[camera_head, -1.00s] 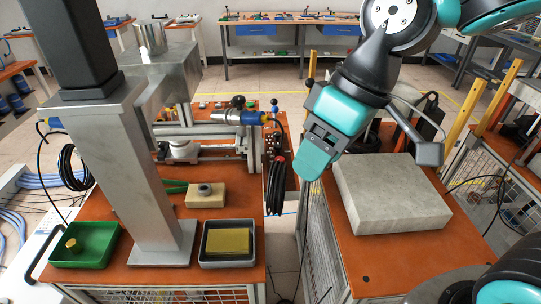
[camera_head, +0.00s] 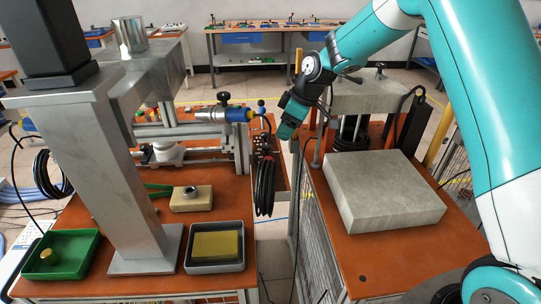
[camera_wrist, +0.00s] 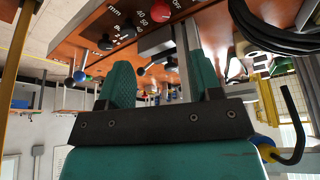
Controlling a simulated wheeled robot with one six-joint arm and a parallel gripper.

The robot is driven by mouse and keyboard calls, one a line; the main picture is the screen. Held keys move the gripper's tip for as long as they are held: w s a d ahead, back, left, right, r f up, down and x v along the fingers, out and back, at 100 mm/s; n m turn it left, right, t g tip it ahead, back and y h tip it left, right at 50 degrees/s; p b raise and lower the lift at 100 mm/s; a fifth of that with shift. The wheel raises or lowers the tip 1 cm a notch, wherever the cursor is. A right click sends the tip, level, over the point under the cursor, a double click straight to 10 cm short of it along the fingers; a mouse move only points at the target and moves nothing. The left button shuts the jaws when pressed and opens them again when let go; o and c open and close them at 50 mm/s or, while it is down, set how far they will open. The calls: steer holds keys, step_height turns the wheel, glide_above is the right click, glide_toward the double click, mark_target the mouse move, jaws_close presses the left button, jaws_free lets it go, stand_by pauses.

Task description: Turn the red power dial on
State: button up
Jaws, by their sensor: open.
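In the wrist view, a wooden control panel (camera_wrist: 90,32) with white lettering crosses the top. A red dial (camera_wrist: 159,5) sits at the top edge near "OFF" lettering, partly cut off by the frame. Black knobs (camera_wrist: 105,43) stand to its left. My gripper (camera_wrist: 161,80) is open, with its two teal fingers apart and nothing held between them. In the head view my gripper (camera_head: 284,132) is by the panel's right side, above the table gap. The red dial is not clear there.
Black coiled cables (camera_head: 265,187) hang below the panel. A blue-and-silver cylinder (camera_head: 238,114) is just left of my gripper. A grey stone block (camera_head: 385,190) lies on the right table. A green tray (camera_head: 62,254) and a grey tray (camera_head: 215,266) are on the left table.

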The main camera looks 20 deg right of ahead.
steer(key=p+x, duration=0.2)
steer(key=x, duration=1)
steer(key=shift+f, duration=0.15)
steer(key=shift+c, duration=0.2)
steer(key=c, duration=0.9)
